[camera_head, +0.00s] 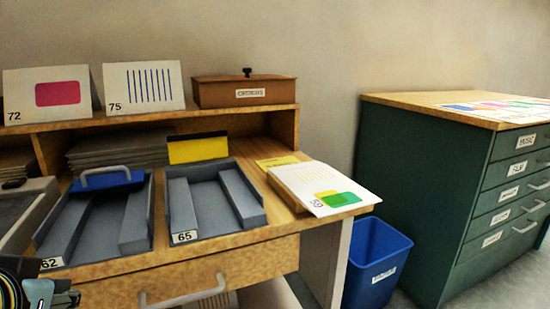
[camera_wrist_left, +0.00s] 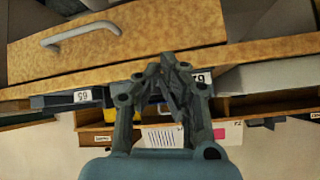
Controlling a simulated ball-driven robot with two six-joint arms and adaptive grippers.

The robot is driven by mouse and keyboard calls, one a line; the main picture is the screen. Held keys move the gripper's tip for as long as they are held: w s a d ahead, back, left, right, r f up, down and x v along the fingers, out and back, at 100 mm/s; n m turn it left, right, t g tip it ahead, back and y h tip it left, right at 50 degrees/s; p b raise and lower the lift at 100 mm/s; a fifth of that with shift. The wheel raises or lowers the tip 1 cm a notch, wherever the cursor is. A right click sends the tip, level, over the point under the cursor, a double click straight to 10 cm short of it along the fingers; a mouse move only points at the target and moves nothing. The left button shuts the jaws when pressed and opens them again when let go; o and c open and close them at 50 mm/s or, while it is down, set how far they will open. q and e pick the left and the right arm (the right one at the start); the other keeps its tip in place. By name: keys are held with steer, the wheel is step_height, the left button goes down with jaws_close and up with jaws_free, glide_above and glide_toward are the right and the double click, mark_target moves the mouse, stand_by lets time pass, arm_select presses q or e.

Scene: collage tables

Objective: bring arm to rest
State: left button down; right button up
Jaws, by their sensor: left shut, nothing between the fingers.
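My left gripper (camera_head: 38,292) shows in part at the bottom left corner of the head view, in front of the tray labelled 62. In the left wrist view my left gripper (camera_wrist_left: 172,65) is shut, its grey fingertips together with nothing between them. It is close to the front edge of the desk, near the label 62, and the picture there is upside down. I cannot tell whether it touches the edge. My right gripper is in neither view.
The desk holds tray 62 (camera_head: 70,235) with a blue handled piece (camera_head: 107,181), and tray 65 (camera_head: 181,212). The desk drawer (camera_head: 190,278) is below. A card stack (camera_head: 325,190) sits at the right. A blue bin (camera_head: 377,270) and green cabinet (camera_head: 420,190) stand beyond.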

arm_select(q)
steer(key=s+d+f+m+g+h, duration=0.1)
steer(key=s+f+g, duration=0.2)
steer(key=s+f, duration=0.35)
steer(key=s+d+f+m+g+h, duration=0.1)
steer(key=s+d+f+m+g, duration=0.15)
steer(key=s, duration=0.65)
steer(key=s+a+f+n+g+p, duration=0.1)
steer(key=a+f, duration=0.1)
steer(key=f, duration=0.8)
steer(key=s+a+f+g+p, duration=0.1)
steer(key=f, duration=1)
steer(key=s+a+f+p, duration=0.1)
steer(key=s+f, duration=1.4)
steer(key=s, duration=0.4)
steer(key=shift+s+a+f+g+p, duration=0.15)
steer(key=shift+s+a+g+p, duration=0.1)
steer(key=shift+s+g+p, duration=0.2)
steer(key=shift+w+n, duration=0.1)
steer(key=shift+n, duration=0.15)
steer(key=shift+a, duration=0.1)
